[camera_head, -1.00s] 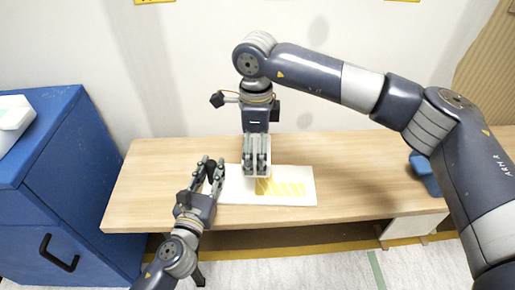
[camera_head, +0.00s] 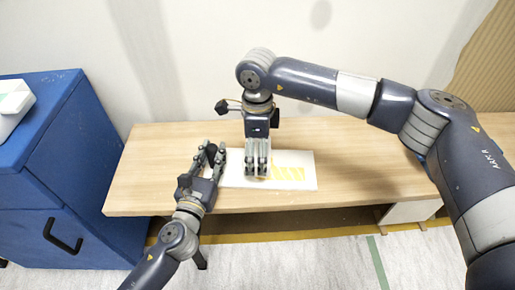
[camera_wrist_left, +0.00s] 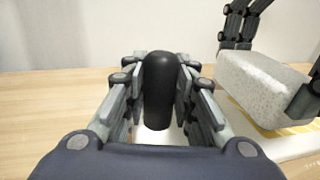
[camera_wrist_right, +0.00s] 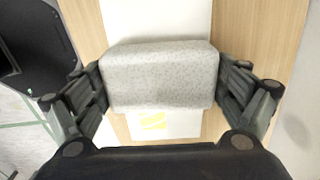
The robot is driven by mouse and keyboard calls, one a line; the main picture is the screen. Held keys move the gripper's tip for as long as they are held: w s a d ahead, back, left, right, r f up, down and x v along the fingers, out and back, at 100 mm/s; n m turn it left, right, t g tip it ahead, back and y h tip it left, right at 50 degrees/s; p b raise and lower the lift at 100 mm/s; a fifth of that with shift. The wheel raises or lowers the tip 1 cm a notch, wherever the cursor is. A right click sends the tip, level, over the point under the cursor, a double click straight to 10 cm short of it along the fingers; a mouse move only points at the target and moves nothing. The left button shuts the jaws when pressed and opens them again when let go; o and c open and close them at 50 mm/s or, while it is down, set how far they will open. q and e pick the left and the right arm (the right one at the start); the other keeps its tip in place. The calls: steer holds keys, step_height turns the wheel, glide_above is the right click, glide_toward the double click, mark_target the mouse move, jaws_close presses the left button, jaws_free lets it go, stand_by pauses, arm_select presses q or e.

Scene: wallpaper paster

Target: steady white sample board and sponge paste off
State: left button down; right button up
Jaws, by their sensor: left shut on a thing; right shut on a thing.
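The white sample board (camera_head: 310,182) lies flat on the wooden bench, with slanted yellow paste stripes (camera_head: 289,173) on its right part. My right gripper (camera_head: 257,172) points down over the middle of the board. It is shut on a pale speckled sponge (camera_wrist_right: 158,78), and paste and board show beside the sponge in the right wrist view. My left gripper (camera_head: 210,152) is at the board's left end, shut on a dark rounded upright piece (camera_wrist_left: 158,90). I cannot tell whether that piece is fixed to the board. The sponge also shows in the left wrist view (camera_wrist_left: 262,88).
The wooden bench (camera_head: 370,180) is clear around the board. A blue cabinet (camera_head: 60,165) stands at the left, with a white box (camera_head: 14,100) on top. A plain wall stands behind the bench. My right arm reaches across the bench's right side.

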mark_target(305, 168)
arm_select(q)
steer(key=shift+s+f, duration=0.1)
steer(key=shift+f, duration=0.3)
arm_select(e)
steer(key=shift+r, duration=0.1)
step_height(305, 168, up, 5)
steer(key=shift+r, duration=0.1)
steer(key=f, duration=0.8)
steer(key=shift+d+f, duration=0.15)
steer(key=shift+d, duration=0.05)
steer(key=d, duration=0.4)
steer(key=s+d, duration=0.1)
steer(key=d, duration=0.7)
steer(key=shift+s+d, duration=0.15)
steer(key=shift+c, duration=0.5)
arm_select(q)
steer(key=shift+r, duration=0.1)
arm_select(e)
steer(key=a, duration=0.8)
steer(key=w+a, duration=0.1)
steer(key=a, duration=0.4)
steer(key=shift+w, duration=0.1)
step_height(305, 168, up, 8)
steer(key=shift+d+r, duration=0.1)
steer(key=shift+r, duration=0.15)
steer(key=o, duration=0.4)
steer(key=c, duration=0.3)
